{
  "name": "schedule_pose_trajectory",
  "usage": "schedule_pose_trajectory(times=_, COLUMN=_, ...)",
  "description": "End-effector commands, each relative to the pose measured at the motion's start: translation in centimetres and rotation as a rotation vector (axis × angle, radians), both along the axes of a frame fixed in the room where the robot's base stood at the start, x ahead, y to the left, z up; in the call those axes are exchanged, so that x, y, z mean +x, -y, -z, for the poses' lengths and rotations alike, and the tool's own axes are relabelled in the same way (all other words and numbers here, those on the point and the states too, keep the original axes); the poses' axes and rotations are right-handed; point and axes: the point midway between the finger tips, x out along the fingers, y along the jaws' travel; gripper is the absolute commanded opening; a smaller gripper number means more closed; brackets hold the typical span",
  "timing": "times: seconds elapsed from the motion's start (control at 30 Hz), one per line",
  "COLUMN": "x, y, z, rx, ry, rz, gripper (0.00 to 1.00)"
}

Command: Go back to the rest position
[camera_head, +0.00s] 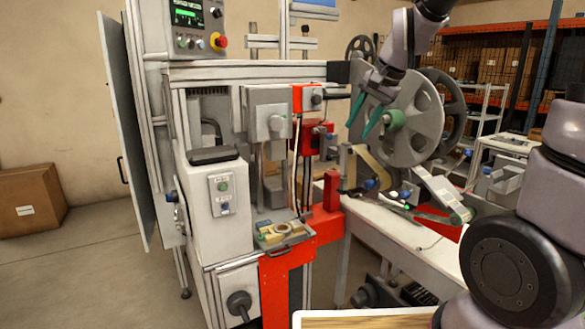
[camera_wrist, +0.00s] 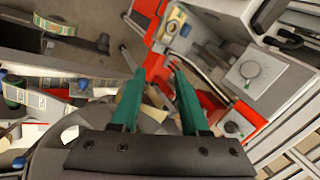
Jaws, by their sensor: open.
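My gripper (camera_head: 365,113) has green fingers and is in the upper middle right of the head view, in front of a large grey reel (camera_head: 420,120). In the wrist view my gripper (camera_wrist: 157,78) shows both green fingers spread apart with nothing between them. It is open and empty. In the head view the reel's green hub (camera_head: 393,119) lies just right of the fingers. Whether the fingers touch the reel cannot be told.
A grey machine (camera_head: 205,215) with a red frame (camera_head: 328,225) stands left of my arm. A small fixture (camera_head: 280,232) holds yellowish parts. A white table (camera_head: 405,235) lies below the reels. Shelves with boxes (camera_head: 495,65) stand behind. A cardboard box (camera_head: 28,200) is at far left.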

Motion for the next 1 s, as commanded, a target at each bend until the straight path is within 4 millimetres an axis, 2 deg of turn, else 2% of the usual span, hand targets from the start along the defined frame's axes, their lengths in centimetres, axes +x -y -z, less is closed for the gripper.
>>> schedule_pose_trajectory(times=0.03, x=-1.7, y=1.3, z=-1.6, rx=-0.009, ry=0.037, rz=-0.017, gripper=0.45)
schedule_pose_trajectory(times=0.2, x=-7.4, y=4.7, z=-4.7, rx=-0.077, ry=0.142, rz=-0.091, gripper=0.45)
schedule_pose_trajectory(times=0.4, x=-13.4, y=7.3, z=-6.2, rx=-0.179, ry=0.241, rz=-0.156, gripper=0.45)
schedule_pose_trajectory(times=0.5, x=-15.2, y=8.0, z=-6.2, rx=-0.217, ry=0.267, rz=-0.176, gripper=0.45)
schedule_pose_trajectory(times=0.67, x=-16.5, y=8.4, z=-6.2, rx=-0.248, ry=0.284, rz=-0.190, gripper=0.45)
schedule_pose_trajectory(times=1.0, x=-16.5, y=8.4, z=-6.2, rx=-0.249, ry=0.285, rz=-0.193, gripper=0.45)
